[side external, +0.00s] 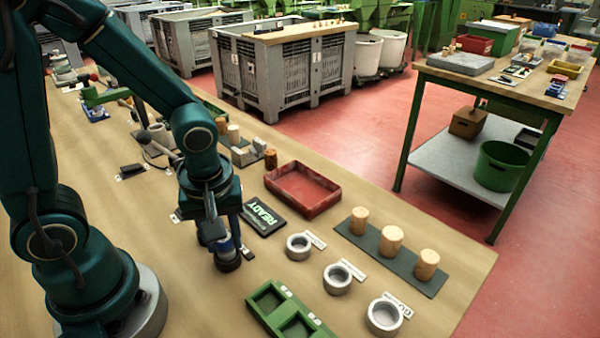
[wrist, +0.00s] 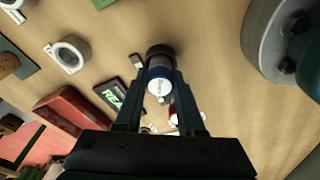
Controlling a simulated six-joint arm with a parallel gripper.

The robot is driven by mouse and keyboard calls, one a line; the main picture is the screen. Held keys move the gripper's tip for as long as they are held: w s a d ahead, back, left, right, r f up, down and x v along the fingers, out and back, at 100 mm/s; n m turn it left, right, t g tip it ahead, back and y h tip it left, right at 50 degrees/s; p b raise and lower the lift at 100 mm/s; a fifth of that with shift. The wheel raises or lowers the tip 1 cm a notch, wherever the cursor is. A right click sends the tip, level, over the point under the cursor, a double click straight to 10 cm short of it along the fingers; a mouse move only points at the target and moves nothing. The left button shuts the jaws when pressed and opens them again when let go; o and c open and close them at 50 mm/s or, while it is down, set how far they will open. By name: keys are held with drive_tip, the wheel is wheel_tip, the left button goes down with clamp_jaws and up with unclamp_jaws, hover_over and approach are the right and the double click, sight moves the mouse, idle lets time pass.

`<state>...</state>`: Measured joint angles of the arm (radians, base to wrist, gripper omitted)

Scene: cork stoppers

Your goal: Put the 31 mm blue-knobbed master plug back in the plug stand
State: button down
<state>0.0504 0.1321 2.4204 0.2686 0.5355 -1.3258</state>
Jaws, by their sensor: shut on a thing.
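My gripper (side external: 224,236) is shut on an upright cylinder (side external: 227,247) with a blue band, low over the table's near-middle part. In the wrist view the cylinder (wrist: 160,78) sits between my fingers (wrist: 160,88), with a pale top, a blue band and a dark round lower end. I take it for the blue-knobbed plug; its size cannot be read. I cannot tell whether the dark lower end is part of it or a base below, or whether it touches the table. I cannot pick out the plug stand with certainty.
A READY display (side external: 262,216) and a small dark block (side external: 247,252) lie close by. A red tray (side external: 322,206), three grey rings (side external: 338,278), a dark mat (side external: 350,238) with three corks and a green compartment tray (side external: 262,311) are to the right. Blocks and tools crowd the back.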

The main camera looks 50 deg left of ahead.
drive_tip(key=shift+f, duration=0.1)
drive_tip(key=shift+c, duration=2.2)
unclamp_jaws()
drive_tip(key=shift+s+d+r, duration=0.1)
drive_tip(key=shift+d+r, duration=0.1)
drive_tip(key=shift+r, duration=1.1)
drive_tip(key=shift+s+d+r, duration=0.1)
drive_tip(key=shift+d+r, duration=0.05)
drive_tip(key=shift+r, duration=1.1)
